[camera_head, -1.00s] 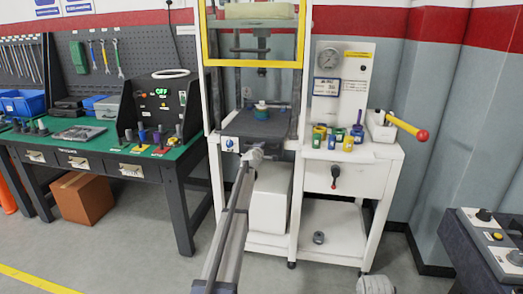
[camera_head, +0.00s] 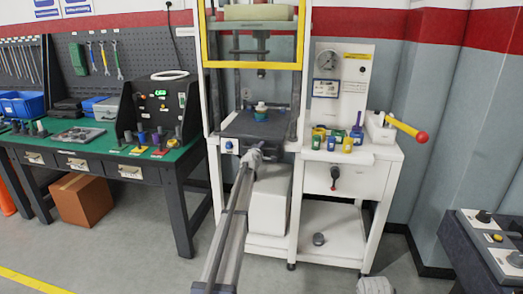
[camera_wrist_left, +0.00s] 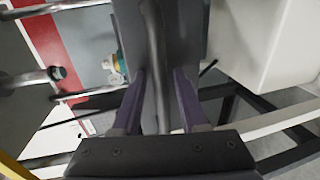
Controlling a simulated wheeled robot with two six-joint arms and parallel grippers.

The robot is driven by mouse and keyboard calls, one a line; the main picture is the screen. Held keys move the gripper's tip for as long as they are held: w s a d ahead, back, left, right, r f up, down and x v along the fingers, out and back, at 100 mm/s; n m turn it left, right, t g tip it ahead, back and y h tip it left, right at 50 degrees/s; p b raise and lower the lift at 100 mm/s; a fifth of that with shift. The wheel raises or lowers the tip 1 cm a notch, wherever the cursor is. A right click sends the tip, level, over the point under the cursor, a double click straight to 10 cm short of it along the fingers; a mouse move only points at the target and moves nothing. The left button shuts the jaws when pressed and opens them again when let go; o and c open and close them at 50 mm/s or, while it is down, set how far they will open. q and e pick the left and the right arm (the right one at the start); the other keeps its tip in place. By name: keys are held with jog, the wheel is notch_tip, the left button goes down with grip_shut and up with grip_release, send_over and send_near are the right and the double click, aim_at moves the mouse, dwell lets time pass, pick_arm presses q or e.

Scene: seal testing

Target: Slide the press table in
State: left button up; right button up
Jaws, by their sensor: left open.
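The press table (camera_head: 258,126) is a dark slab at the front of the white press frame, below the yellow-edged guard. A small white and teal part (camera_head: 260,108) stands on it. My left gripper (camera_head: 251,156) is at the table's front edge, seen from behind, so its fingers are largely hidden there. In the left wrist view, the gripper's two purple-grey fingers (camera_wrist_left: 160,78) are apart, with a dark bar (camera_wrist_left: 154,30) along the table's edge showing between them. Contact with the bar cannot be told. My right gripper is not in view.
A white side bench (camera_head: 345,178) with a gauge panel, several small bottles and a red-tipped yellow lever (camera_head: 407,128) adjoins the press at right. A green-topped workbench (camera_head: 110,150) stands at left. A dark control console (camera_head: 490,240) is at lower right.

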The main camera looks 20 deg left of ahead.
pick_arm(q)
jog(key=shift+s+d, duration=0.1)
dwell(0.6)
jog(key=p+v, duration=0.1)
jog(key=v, duration=0.6)
jog(key=shift+s, duration=0.25)
dwell(1.4)
